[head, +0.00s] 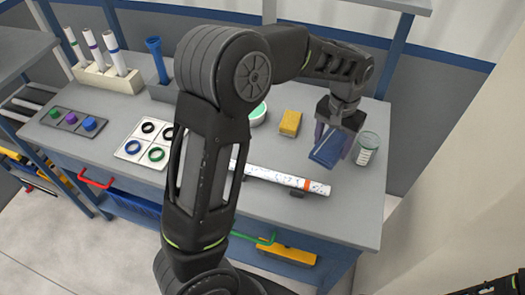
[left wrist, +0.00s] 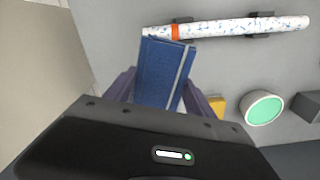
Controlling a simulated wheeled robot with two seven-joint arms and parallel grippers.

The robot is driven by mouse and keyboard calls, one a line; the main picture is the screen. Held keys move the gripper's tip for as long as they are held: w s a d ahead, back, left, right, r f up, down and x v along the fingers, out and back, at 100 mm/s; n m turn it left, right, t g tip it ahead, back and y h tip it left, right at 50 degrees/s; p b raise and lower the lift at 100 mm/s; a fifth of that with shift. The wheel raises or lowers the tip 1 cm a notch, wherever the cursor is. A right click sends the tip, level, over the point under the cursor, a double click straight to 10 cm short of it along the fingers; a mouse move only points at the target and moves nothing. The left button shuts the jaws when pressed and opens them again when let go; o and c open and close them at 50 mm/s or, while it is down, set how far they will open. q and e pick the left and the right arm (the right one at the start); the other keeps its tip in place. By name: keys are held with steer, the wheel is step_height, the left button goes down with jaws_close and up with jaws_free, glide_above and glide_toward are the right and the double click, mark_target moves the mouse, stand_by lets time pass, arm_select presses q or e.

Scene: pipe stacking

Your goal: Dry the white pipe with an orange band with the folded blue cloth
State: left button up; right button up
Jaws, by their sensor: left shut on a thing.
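The white pipe with an orange band (head: 285,178) lies across the bench on small dark rests, its orange band near the right end. My arm hides part of the pipe.
A yellow sponge (head: 290,122), a round container with green inside (head: 258,114) and a clear cup (head: 366,149) stand near the gripper. At left are a rack of white pipes (head: 108,78), a tray of rings (head: 148,143) and a tray of coloured caps (head: 73,122).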

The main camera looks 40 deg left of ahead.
arm_select(q)
steer(key=shift+a, duration=0.1)
steer(key=shift+s+a+f, duration=0.1)
steer(key=shift+s+a, duration=0.1)
steer(key=shift+a, duration=0.15)
steer(key=s+a+n+b, duration=0.3)
steer(key=s+a+b, duration=0.2)
steer(key=s+a, duration=0.5)
steer(key=shift+a+n+b, duration=0.35)
steer(key=shift+a+n, duration=0.05)
steer(key=shift+a, duration=0.35)
step_height(320, 180, down, 5)
steer(key=b, duration=0.4)
